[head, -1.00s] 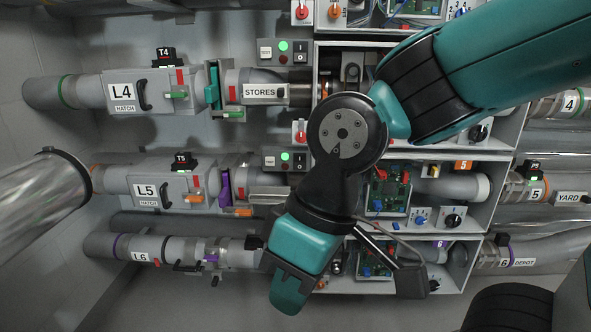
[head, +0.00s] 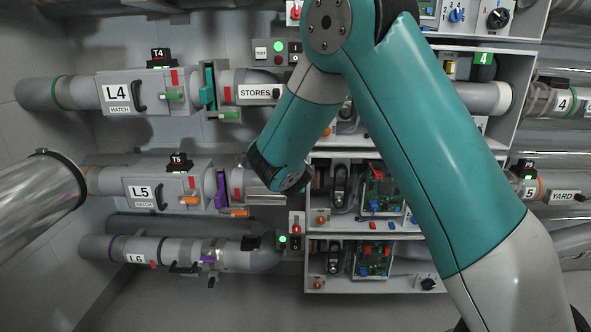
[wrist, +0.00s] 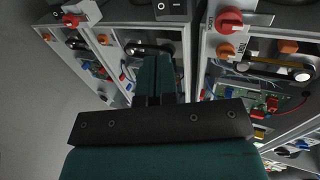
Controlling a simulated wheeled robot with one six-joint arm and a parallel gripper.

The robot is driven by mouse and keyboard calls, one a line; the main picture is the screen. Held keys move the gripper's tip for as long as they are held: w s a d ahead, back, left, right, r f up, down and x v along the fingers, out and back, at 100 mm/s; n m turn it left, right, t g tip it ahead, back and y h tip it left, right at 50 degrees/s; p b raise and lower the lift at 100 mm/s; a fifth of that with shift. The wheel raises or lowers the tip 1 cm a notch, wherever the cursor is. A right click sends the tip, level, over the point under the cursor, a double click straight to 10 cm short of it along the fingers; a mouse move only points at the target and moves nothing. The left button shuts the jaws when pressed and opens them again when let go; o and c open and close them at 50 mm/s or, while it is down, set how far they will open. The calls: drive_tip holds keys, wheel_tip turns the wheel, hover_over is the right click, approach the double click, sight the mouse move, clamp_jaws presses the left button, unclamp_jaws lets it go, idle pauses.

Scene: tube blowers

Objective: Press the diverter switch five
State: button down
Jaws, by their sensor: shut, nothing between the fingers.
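The number 5 line runs across the head view with its L5 hatch (head: 140,193) at the left and an open cabinet (head: 310,205) at the right. This cabinet holds a black lever part (head: 339,187), a green circuit board (head: 380,188) and an orange knob (head: 320,220). I cannot tell which control is diverter switch five; my arm covers the cabinet's right part. My gripper shows in the wrist view (wrist: 157,62), shut and empty, its teal fingers pointing at the open cabinets. In the head view my wrist hides it, near the cabinet's left edge.
A red knob (head: 296,228) sits just left of the cabinet. In the wrist view, another red knob (wrist: 229,19) and an orange knob (wrist: 225,51) are right of the fingers, and a rocker switch (wrist: 174,9) is above.

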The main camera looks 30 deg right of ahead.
drive_tip(key=shift+w, duration=0.1)
drive_tip(key=x, duration=1.3)
drive_tip(key=shift+w+d+f, duration=0.15)
drive_tip(key=shift+w+d, duration=0.1)
drive_tip(key=shift+d, duration=0.05)
drive_tip(key=shift+f, duration=0.15)
drive_tip(key=shift+w+d+b, duration=0.1)
drive_tip(key=shift+w+b, duration=0.05)
drive_tip(key=shift+b, duration=0.7)
